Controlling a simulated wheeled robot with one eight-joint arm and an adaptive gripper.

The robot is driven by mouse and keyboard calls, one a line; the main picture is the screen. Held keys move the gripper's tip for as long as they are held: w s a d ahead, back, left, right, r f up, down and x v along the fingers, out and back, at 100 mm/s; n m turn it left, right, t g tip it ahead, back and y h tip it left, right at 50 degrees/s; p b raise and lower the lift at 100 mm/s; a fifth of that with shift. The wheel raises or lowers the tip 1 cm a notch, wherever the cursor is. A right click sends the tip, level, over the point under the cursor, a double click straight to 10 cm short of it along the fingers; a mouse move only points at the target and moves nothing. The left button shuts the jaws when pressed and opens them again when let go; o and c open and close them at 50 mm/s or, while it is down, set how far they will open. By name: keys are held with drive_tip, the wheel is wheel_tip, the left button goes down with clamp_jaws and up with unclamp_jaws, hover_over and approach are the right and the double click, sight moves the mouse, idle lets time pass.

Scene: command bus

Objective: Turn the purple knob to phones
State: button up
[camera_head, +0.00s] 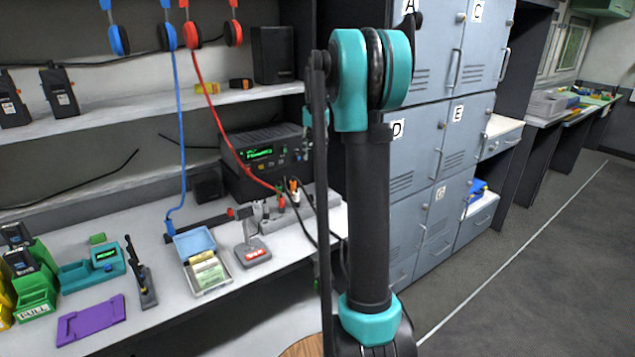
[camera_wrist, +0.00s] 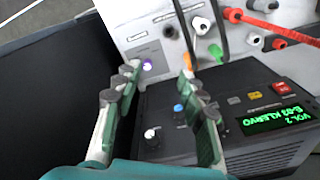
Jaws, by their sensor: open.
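In the wrist view, a small purple knob (camera_wrist: 147,64) sits on a light grey panel (camera_wrist: 130,24), beside small labels too small to read. My gripper (camera_wrist: 158,73) is open, with its two green-and-white fingers spread. The left fingertip shows close to the purple knob, and the right fingertip lies to its right. Nothing is between the fingers' tips except the view of the panel and radio edge; contact with the knob cannot be told. In the head view my arm stands in front and hides most of the gripper, and the purple knob cannot be made out.
Red, orange and black plugs with cables crowd the panel's right side. Grey lockers (camera_head: 420,65) stand right.

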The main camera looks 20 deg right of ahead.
wheel_tip(320, 180, up, 2)
hover_over(317, 184)
drive_tip(key=shift+m+g, duration=0.3)
wheel_tip(317, 184, down, 17)
drive_tip(key=shift+w+d, duration=0.15)
clamp_jaws()
idle(0.3)
